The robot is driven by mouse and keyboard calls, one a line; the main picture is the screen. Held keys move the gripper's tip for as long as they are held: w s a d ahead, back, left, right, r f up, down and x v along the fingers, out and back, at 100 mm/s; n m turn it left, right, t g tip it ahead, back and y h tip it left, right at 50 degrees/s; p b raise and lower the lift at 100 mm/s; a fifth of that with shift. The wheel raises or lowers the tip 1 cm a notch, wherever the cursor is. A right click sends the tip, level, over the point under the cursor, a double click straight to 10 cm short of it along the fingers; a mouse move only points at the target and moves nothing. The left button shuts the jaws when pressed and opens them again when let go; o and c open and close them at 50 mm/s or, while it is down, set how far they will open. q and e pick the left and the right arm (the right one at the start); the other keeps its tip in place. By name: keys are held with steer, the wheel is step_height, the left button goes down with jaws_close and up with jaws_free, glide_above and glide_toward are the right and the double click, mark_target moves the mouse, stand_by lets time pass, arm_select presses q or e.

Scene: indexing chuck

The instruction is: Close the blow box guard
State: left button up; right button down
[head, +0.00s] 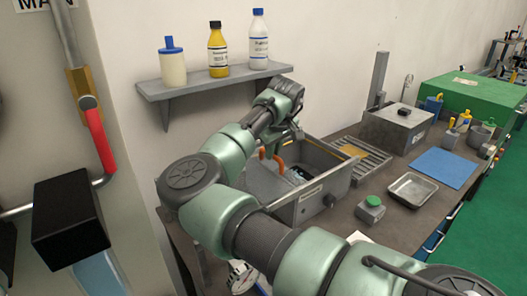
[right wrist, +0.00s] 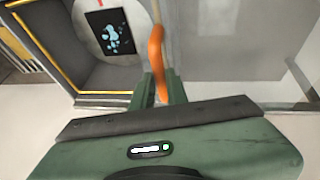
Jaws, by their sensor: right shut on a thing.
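The blow box (head: 318,205) is a grey open-topped metal box on the bench, below the wall shelf. Its guard (right wrist: 235,60) shows in the right wrist view as a pale, see-through panel at the right. An orange handle (right wrist: 156,60) stands at the panel's edge; it also shows in the head view (head: 279,164). My right gripper (right wrist: 162,88) is shut on the orange handle, at the rear left of the box in the head view (head: 273,152). Part of the box interior is uncovered, with a dark plate with pale blue spots (right wrist: 110,32) inside. My arm hides part of the box.
A shelf (head: 215,82) with several bottles hangs above the box. A slotted rack (head: 362,160), a green-button box (head: 370,208), a metal tray (head: 411,189) and a blue mat (head: 444,168) lie to the right. A red-handled pipe valve (head: 97,135) stands at the left.

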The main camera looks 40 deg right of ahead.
steer(key=s+d+p, duration=0.2)
steer(key=d+p, duration=0.3)
steer(key=d, duration=1.8)
steer(key=shift+s+d, duration=0.15)
steer(key=shift+s, duration=0.2)
steer(key=shift+r, duration=0.15)
steer(key=c, duration=1.6)
jaws_free()
steer(key=shift+o, duration=1)
steer(key=shift+d, duration=0.1)
steer(key=shift+f, duration=0.2)
steer(key=b+v, duration=0.2)
steer(key=v, duration=0.5)
steer(key=shift+r, duration=0.35)
